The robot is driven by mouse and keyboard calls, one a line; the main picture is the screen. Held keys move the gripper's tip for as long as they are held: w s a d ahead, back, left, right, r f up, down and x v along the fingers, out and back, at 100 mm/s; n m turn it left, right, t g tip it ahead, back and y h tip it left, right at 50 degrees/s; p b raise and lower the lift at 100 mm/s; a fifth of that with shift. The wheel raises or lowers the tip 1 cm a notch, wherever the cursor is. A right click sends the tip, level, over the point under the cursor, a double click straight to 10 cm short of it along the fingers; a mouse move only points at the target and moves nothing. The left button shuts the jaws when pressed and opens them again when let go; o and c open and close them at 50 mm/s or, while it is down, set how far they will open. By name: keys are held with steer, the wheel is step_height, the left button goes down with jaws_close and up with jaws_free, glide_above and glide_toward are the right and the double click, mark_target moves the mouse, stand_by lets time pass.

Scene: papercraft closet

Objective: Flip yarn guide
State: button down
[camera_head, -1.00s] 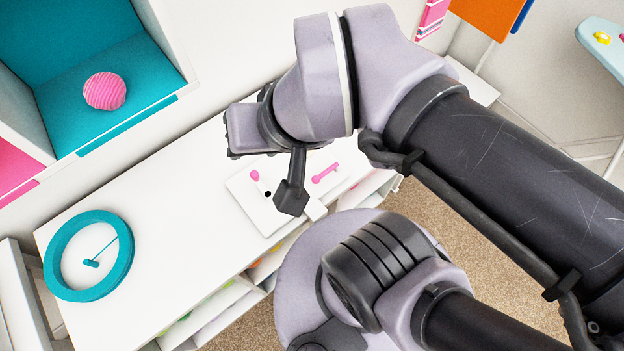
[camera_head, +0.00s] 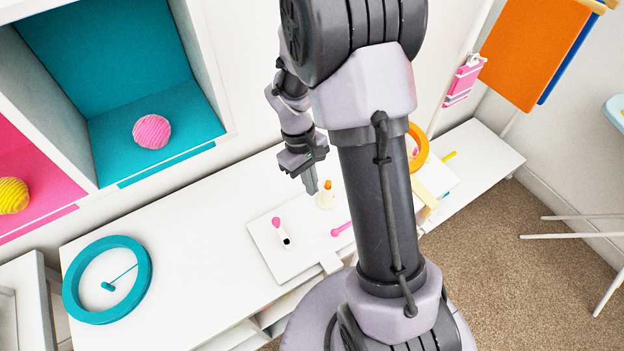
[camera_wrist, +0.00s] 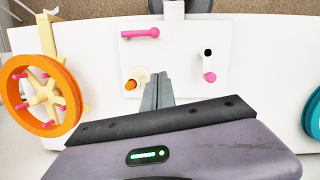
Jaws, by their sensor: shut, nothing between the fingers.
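A white board (camera_head: 290,262) lies on the white bench top and carries small pink and orange parts. I cannot tell for sure which is the yarn guide. A cream piece with an orange knob (camera_head: 327,186) stands near the board's back edge. A white peg with a pink end (camera_head: 280,230) sits beside a black hole, and a pink bar (camera_wrist: 140,33) lies flat on the board. My gripper (camera_head: 311,190) is shut and empty, pointing down. Its tips (camera_wrist: 158,78) are just beside the cream piece with the orange knob (camera_wrist: 131,84), apparently not holding it.
An orange wheel with pink pegs (camera_wrist: 42,95) stands beside the board on a cream frame. A teal ring (camera_head: 107,280) lies on the bench at left. A teal cubby with a pink yarn ball (camera_head: 151,131) is behind. The bench between ring and board is clear.

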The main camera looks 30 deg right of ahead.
steer(key=b+x, duration=0.4)
steer(key=x, duration=0.5)
steer(key=shift+s+f, duration=0.1)
steer(key=shift+f, duration=0.05)
steer(key=s, duration=0.2)
steer(key=s+d+b, duration=0.1)
steer(key=shift+s+f, duration=0.1)
steer(key=shift+f, duration=0.25)
steer(key=shift+s, duration=0.3)
